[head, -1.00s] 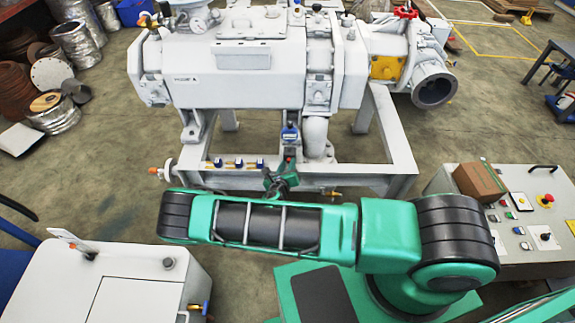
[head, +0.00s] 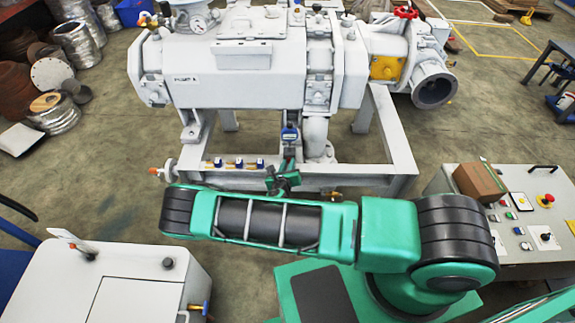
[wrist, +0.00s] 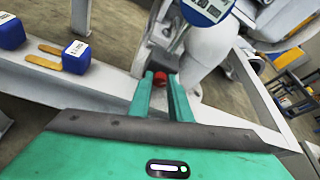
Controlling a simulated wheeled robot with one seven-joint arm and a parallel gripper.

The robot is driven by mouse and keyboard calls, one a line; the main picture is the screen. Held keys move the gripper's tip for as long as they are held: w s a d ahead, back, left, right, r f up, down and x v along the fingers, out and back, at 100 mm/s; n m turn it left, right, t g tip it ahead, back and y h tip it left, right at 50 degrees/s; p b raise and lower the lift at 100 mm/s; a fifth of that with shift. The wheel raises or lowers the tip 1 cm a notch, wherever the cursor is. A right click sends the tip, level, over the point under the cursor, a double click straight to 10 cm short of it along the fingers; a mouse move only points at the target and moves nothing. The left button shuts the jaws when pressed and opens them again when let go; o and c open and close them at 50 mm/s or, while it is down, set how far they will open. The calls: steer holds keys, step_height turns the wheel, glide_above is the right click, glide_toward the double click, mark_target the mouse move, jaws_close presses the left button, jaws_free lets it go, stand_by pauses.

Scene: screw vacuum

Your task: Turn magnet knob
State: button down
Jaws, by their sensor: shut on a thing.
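The red magnet knob (wrist: 160,78) shows in the wrist view between my fingertips, below a blue gauge with a round display (wrist: 205,8). My gripper (wrist: 160,80) is shut on it, one green finger on each side. Most of the knob is hidden by the fingers. In the head view my gripper (head: 284,172) is at the front of the white pump frame, just below the blue gauge (head: 289,134); the knob cannot be made out there.
A white pipe elbow (head: 317,140) stands close on the right. A control panel (head: 520,215) with a brown box (head: 479,181) is at the right.

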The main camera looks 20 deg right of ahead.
steer(key=m+y, duration=0.2)
steer(key=m, duration=0.1)
steer(key=shift+s+d, duration=0.1)
steer(key=shift+d, duration=0.15)
steer(key=shift+d+m+t+y, duration=0.1)
steer(key=shift+m+t+y, duration=0.35)
steer(key=shift+m, duration=0.25)
steer(key=c, duration=1.9)
jaws_free()
steer(key=shift+s, duration=0.1)
steer(key=v, duration=1)
steer(key=shift+s, duration=0.25)
steer(key=shift+r, duration=0.15)
